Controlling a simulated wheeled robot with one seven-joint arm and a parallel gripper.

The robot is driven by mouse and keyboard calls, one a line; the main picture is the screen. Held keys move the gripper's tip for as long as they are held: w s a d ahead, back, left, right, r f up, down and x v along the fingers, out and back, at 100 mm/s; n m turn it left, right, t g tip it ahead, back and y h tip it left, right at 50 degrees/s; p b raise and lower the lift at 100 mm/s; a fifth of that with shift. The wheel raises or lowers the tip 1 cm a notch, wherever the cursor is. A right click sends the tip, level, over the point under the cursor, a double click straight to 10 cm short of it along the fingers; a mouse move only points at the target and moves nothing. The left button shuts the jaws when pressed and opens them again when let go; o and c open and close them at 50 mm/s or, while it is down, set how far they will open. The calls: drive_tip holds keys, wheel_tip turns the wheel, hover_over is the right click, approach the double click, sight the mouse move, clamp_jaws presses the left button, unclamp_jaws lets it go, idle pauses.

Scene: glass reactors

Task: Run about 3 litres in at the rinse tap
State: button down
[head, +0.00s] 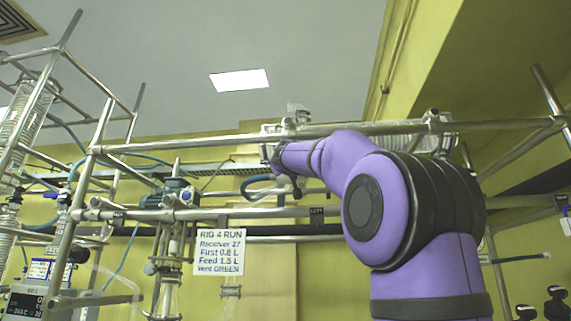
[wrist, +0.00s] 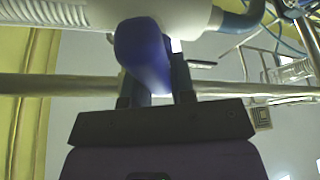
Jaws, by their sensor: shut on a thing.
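In the wrist view my gripper (wrist: 157,88) is shut on a blue handle (wrist: 143,42), which sits between its dark fingers. The handle is in front of a white fitting (wrist: 190,14) with a blue hose (wrist: 241,20) at its right end. I cannot tell for certain that this is the rinse tap, nor how far it is turned. In the head view my gripper (head: 277,160) is at the far end of my purple arm, beside the upper steel rail; the handle is mostly hidden there. No water flow is visible.
Steel rails (head: 215,142) cross the view near my arm. A sign (head: 219,252) reads RIG 4 RUN, Receiver 27, First 0.8 L, Feed 1.5 L, Vent GREEN. A small dark display (head: 25,302) at lower left is too small to read surely. Glassware (head: 20,120) stands at left.

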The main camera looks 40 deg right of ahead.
drive_tip(key=c, duration=1)
unclamp_jaws()
drive_tip(key=shift+o, duration=0.2)
drive_tip(key=v, duration=1)
drive_tip(key=shift+s+a, duration=0.25)
drive_tip(key=shift+f, duration=0.2)
